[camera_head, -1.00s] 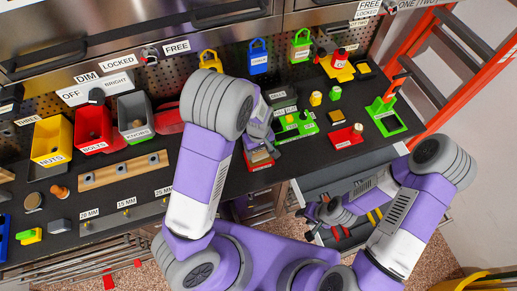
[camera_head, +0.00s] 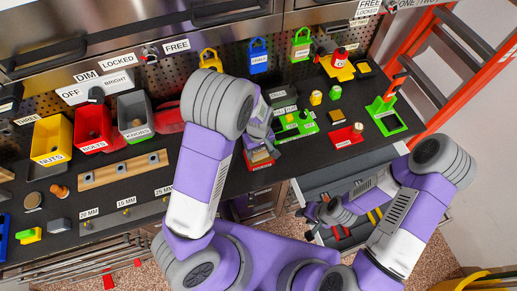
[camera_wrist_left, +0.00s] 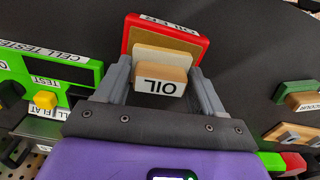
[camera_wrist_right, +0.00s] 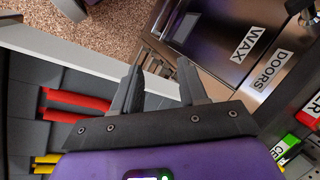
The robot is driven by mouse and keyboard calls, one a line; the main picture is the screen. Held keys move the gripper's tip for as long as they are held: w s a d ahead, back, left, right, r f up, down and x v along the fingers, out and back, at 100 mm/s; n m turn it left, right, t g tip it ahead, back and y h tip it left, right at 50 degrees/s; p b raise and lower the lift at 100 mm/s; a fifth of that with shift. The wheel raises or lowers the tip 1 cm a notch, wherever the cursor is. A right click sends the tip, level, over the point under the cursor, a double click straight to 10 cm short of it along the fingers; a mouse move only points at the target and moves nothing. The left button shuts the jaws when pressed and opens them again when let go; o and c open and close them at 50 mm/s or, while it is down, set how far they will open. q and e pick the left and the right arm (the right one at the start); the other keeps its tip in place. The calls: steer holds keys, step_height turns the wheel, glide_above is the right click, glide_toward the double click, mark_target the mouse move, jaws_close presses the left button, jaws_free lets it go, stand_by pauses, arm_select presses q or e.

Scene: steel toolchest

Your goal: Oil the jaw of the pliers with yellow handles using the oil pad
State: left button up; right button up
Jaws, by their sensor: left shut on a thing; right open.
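My left gripper (camera_wrist_left: 160,88) is shut on the oil pad (camera_wrist_left: 160,86), a block with a wooden-looking body and a white OIL label. The pad is at a red tray (camera_wrist_left: 130,37), also partly seen in the head view (camera_head: 262,166); whether they touch is unclear. My right gripper (camera_wrist_right: 160,78) is open and empty above the open drawer's edge. The pliers' jaw cannot be made out.
The open drawer (camera_wrist_right: 70,62) also holds red handles (camera_wrist_right: 75,104). A green cell tester (camera_wrist_left: 45,70) stands beside the red tray. Bins, locks and small blocks crowd the dark worktop. An orange ladder (camera_head: 430,92) stands at the right.

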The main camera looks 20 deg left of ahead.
arm_select(q)
steer(key=shift+s, duration=0.1)
step_height(320, 180, up, 7)
steer(key=p, duration=0.6)
stand_by(0.4)
stand_by(0.7)
